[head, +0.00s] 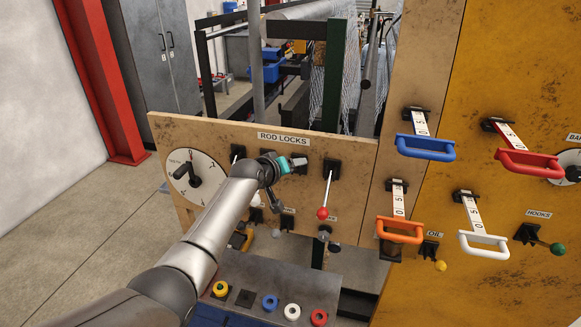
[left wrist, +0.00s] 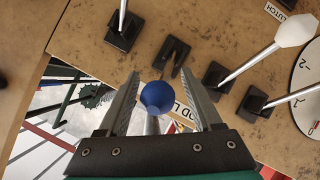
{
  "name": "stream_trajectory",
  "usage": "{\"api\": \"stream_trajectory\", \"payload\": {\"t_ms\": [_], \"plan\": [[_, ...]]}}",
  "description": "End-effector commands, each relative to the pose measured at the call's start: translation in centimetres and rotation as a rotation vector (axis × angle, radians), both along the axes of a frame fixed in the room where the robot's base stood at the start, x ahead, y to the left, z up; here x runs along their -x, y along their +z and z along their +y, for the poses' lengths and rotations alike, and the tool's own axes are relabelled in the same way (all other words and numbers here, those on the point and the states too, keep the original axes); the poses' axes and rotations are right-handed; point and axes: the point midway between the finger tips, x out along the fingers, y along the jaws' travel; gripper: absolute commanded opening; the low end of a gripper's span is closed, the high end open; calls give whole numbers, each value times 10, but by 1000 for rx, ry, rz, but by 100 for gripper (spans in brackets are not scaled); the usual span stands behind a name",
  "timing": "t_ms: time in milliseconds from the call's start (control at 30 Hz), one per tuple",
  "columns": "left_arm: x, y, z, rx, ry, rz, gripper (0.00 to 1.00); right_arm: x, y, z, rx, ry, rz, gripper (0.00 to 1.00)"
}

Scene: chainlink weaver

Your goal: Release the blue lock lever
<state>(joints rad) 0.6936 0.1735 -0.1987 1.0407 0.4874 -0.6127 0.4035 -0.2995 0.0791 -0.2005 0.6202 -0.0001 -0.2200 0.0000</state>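The blue ball knob (left wrist: 157,98) of a lock lever shows in the left wrist view, between the two fingers of my left gripper (left wrist: 160,103). The fingers are apart, with a visible gap on each side of the knob. In the head view my left gripper (head: 274,203) is in front of the wooden rod locks panel (head: 355,152), and it and my arm hide the blue knob. The red-knobbed lever (head: 323,213) hangs down from its black mount to the right of the gripper. My right gripper is not in view.
A white dial (head: 207,163) with a black lever is at the panel's left. Blue (head: 425,148), red, orange (head: 400,229) and white handles stick out on the right. Below the panel stands a button console (head: 246,263). Other black lever mounts sit close to my gripper.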

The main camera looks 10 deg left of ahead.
Motion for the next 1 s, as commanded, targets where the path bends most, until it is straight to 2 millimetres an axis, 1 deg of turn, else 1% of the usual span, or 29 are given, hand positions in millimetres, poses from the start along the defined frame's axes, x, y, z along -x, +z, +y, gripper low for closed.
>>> {"api": "stream_trajectory", "payload": {"t_ms": [233,367,667,1000], "plan": [[2,-1,2,-1,1,3,66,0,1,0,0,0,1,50],[7,2,3,-1,1,3,66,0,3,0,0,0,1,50],[32,15,9,-2,1,1,66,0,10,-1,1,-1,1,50],[67,33,17,-1,1,1,66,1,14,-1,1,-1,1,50]]}}
